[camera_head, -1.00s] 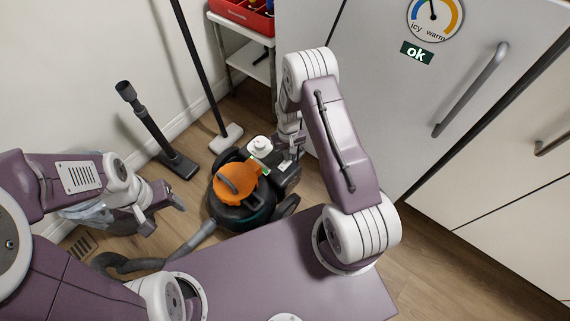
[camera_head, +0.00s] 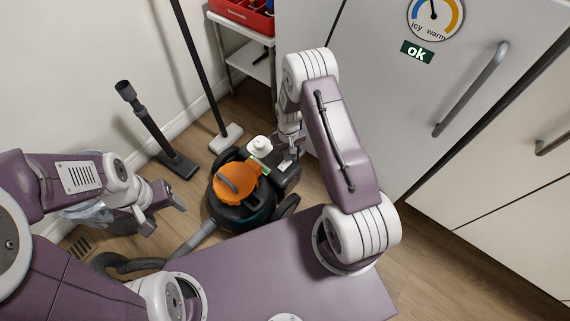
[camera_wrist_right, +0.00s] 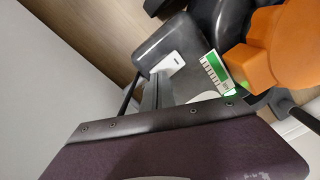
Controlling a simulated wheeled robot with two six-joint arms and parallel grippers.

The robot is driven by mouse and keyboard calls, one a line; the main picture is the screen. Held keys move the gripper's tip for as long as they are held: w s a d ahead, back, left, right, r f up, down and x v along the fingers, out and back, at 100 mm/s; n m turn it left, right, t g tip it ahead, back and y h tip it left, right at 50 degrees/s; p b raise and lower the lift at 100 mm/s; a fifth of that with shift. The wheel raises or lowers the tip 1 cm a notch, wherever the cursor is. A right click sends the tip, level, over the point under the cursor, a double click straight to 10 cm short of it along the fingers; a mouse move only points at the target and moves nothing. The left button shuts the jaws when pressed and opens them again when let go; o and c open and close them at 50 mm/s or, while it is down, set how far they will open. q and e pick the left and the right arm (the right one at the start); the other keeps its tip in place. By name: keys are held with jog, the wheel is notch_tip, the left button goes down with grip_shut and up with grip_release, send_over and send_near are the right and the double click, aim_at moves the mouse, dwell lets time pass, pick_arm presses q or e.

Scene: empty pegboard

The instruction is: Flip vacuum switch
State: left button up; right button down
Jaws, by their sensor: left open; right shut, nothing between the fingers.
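The vacuum (camera_head: 238,205) has a black body and an orange lid (camera_head: 237,184). It stands on the floor beyond my purple base. The right wrist view shows its dark housing, the orange lid (camera_wrist_right: 290,45), a green-and-white label (camera_wrist_right: 214,72) and a bright green spot (camera_wrist_right: 229,89). My right gripper (camera_head: 288,158) is shut and empty, down at the vacuum's dark right-hand part. I cannot tell whether it touches the vacuum. The switch itself is not clearly distinguishable. My left gripper (camera_head: 165,212) is open and empty, left of the vacuum and apart from it.
An upright black nozzle (camera_head: 178,163) and a long-handled floor head (camera_head: 226,137) stand by the left wall. A shelf with a red bin (camera_head: 243,13) is behind. A white fridge door (camera_head: 400,95) stands close on the right. The hose (camera_head: 190,243) lies at the vacuum's front left.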

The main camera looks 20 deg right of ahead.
jog(key=shift+f+b, duration=0.45)
jog(key=shift+f, duration=0.35)
notch_tip(320, 180, up, 7)
jog(key=p, duration=0.7)
jog(key=shift+r, duration=0.15)
dwell(0.4)
